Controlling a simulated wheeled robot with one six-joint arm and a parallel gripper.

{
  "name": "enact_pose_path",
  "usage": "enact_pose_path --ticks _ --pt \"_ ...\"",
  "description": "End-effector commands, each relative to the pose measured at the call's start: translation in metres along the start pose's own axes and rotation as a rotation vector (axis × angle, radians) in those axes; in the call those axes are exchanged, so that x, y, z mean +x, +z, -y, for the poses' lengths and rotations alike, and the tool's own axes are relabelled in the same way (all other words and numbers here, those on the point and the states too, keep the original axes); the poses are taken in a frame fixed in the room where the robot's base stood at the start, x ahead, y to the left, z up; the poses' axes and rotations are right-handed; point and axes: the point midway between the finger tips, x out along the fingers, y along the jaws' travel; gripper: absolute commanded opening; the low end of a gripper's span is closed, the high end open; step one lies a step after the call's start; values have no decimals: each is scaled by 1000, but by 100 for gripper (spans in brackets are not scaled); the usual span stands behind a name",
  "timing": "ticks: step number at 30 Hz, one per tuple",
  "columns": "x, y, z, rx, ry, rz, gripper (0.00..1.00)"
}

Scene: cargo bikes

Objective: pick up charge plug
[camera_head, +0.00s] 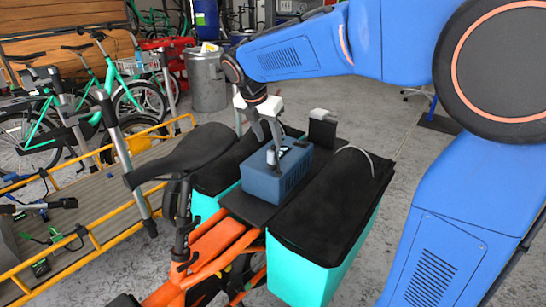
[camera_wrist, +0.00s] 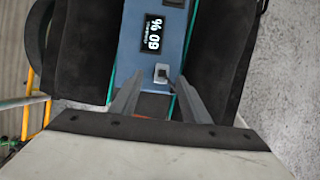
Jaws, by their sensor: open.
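The charge plug (camera_wrist: 161,71) is a small light-grey piece with a dark front on top of the blue battery box (camera_wrist: 135,52). The box also shows in the head view (camera_head: 286,178), on the bike's rear rack. My gripper (camera_wrist: 159,82) is open, and its two fingers reach down over the box. In the wrist view the plug appears between the fingertips, with space on both sides. I cannot tell whether the tips are level with it. In the head view my gripper (camera_head: 268,141) hangs just above the box and partly hides its top.
Black-topped turquoise panniers flank the box, the nearer one (camera_head: 335,205) on the right. The black bike saddle (camera_head: 190,150) is at the left. A display (camera_wrist: 153,33) with a percentage sits beside the plug. A yellow-railed cargo bed (camera_head: 100,205) lies further left. Open floor is at the right.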

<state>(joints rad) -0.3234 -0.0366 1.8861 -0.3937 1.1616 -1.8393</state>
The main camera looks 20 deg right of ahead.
Motion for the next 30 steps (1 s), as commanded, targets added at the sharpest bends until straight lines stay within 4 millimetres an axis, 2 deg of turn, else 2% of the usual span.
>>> enact_pose_path --ticks 7,18,26,28,30 --pt "15 0 1 1 -2 0 42" --pt "58 -1 4 1 -2 0 42" --pt "60 -1 4 1 0 0 42" --pt "60 -1 4 1 0 0 30" --pt "60 -1 4 1 0 0 14"
